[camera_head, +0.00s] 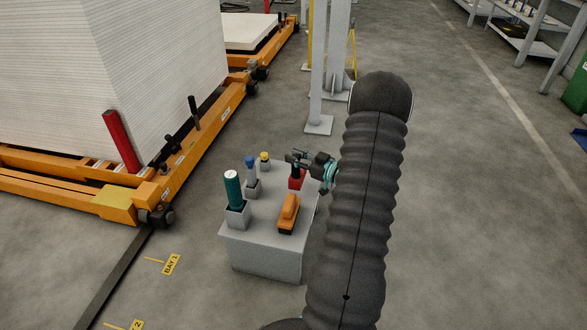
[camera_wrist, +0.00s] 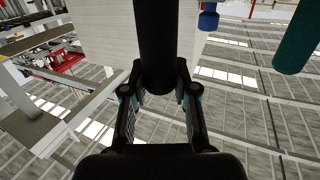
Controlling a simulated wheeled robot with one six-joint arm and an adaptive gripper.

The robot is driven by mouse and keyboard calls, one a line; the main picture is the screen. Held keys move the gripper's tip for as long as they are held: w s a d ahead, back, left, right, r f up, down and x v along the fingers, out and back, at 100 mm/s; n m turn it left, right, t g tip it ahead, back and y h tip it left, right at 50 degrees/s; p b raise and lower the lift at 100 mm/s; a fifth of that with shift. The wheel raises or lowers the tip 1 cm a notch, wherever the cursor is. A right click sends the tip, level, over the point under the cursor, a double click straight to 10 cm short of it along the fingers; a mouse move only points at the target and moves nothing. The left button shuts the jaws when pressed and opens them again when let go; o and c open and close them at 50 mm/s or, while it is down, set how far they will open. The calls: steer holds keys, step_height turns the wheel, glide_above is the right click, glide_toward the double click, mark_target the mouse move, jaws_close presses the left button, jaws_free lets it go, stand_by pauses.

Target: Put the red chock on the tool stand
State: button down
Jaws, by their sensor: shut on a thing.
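The red chock (camera_head: 296,183) is at the back right of the grey tool stand (camera_head: 262,255) in the head view. A dark upright grip rises from its red block. My gripper (camera_head: 298,160) is shut on this grip. In the wrist view my gripper (camera_wrist: 160,95) has a finger on each side of the dark cylindrical grip (camera_wrist: 157,40); the red block is hidden there. The chock looks upright, over or on the stand's top. I cannot tell whether its base touches the top.
On the stand are a teal cylinder (camera_head: 233,190) in a grey holder, a blue-topped tool (camera_head: 251,172), a yellow-topped piece (camera_head: 265,158) and an orange tool (camera_head: 289,212). A red post (camera_head: 121,140) stands on the orange frame at left. A grey column (camera_head: 318,80) rises behind.

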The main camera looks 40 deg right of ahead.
mark_target(294, 167)
steer(key=shift+w+f, duration=0.3)
steer(key=shift+w, duration=0.1)
steer(key=shift+f+b, duration=0.35)
steer(key=shift+f, duration=1.65)
steer(key=shift+f, duration=0.15)
steer(key=c, duration=0.9)
jaws_free()
